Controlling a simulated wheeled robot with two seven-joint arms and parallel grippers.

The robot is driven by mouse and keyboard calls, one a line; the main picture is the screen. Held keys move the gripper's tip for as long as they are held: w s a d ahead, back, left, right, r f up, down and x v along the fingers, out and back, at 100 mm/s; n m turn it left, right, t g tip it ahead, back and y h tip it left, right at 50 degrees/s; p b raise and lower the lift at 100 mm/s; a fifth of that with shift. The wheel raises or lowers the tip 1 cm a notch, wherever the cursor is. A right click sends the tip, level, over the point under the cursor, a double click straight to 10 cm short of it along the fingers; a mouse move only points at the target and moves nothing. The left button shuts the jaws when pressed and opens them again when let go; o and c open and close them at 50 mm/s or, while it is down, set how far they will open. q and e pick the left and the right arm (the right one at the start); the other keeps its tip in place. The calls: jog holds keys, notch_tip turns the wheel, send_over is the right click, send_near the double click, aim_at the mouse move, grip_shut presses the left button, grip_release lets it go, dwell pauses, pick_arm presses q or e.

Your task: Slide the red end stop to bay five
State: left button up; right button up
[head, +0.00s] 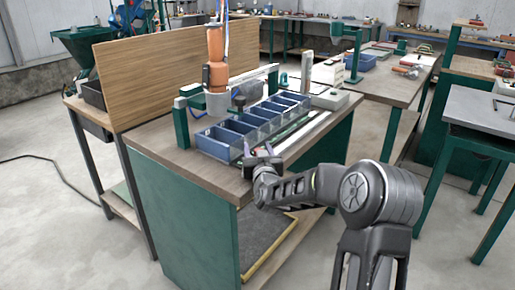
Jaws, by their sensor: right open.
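A row of open blue bays (219,156) stands on the wood-topped bench and runs from front left to back right. A pale rail with a green strip (296,134) lies along the near right side of the row. My right gripper (261,155) is open at the near left end of this rail, close beside the nearest bay. I cannot clearly make out the red end stop; the gripper and its wrist cover that end of the rail. I cannot tell whether the fingers touch anything. My left gripper is not in view.
An orange and grey spray unit (214,76) hangs over the bays from a gantry beam (255,77). A tall wooden board (160,75) stands behind. A light grey box (331,99) sits at the rail's far end. The bench top's front left corner (175,150) is bare.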

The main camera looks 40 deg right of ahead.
grip_shut()
dwell(0.6)
dwell(0.9)
